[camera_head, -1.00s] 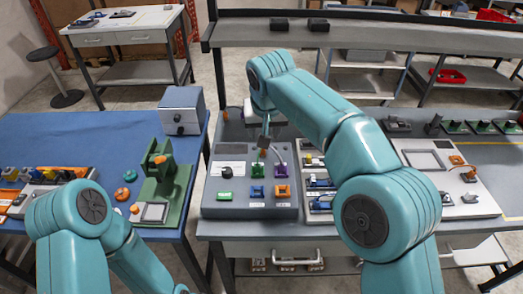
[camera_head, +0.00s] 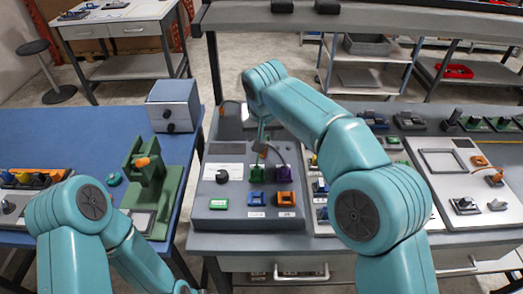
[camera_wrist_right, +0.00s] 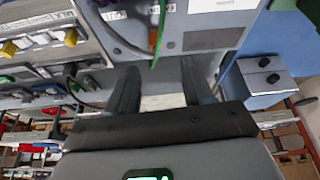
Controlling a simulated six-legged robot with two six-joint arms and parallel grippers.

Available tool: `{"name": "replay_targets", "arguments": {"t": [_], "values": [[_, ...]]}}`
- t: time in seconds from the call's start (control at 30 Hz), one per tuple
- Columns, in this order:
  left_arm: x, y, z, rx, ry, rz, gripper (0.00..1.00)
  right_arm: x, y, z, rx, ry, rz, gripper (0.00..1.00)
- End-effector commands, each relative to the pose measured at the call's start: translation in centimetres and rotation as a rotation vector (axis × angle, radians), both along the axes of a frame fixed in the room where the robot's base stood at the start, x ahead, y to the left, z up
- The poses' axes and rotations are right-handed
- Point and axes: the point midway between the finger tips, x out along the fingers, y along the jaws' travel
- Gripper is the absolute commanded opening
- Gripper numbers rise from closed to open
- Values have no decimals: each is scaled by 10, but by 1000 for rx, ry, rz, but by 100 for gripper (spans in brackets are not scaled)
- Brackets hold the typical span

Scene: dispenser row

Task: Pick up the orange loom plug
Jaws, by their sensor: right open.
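The grey panel (camera_head: 228,170) stands on the bench in the head view. It carries green (camera_head: 257,172), purple (camera_head: 284,173), blue (camera_head: 256,199) and orange (camera_head: 287,199) blocks. A small orange-brown piece (camera_head: 263,152) shows just above the green block, below my right wrist; I cannot tell whether it or the orange block is the orange loom plug. My right gripper (camera_wrist_right: 160,88) is open, with nothing between its fingers in the right wrist view, over the panel's edge. My right arm hides part of the panel's right side. My left arm shows at lower left; its gripper is out of view.
A blue-grey box (camera_head: 173,106) and a green stand (camera_head: 155,185) are on the blue table to the left. A light tray (camera_head: 440,185) with small parts is to the right. A raised shelf (camera_head: 350,22) runs behind the bench. Cables loop near the panel.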

Motion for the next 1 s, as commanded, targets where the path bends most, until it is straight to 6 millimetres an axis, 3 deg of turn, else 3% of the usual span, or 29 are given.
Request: {"name": "replay_targets", "arguments": {"t": [0.13,0.37,0.6,0.93,0.97,1.0], "values": [[0,0,4,0,0,-1,43,11,0,-26,-2,2,-1,51],[0,0,7,0,0,0,43,19,0,-44,-1,1,0,51],[0,0,20,0,0,-1,43,34,-1,-78,-1,2,0,51],[0,0,21,0,0,0,43,39,-1,-89,0,-1,0,51],[0,0,21,0,0,-1,43,39,-1,-89,0,-1,-1,45],[0,0,21,0,0,-1,43,39,-1,-89,-1,-1,0,32]]}}
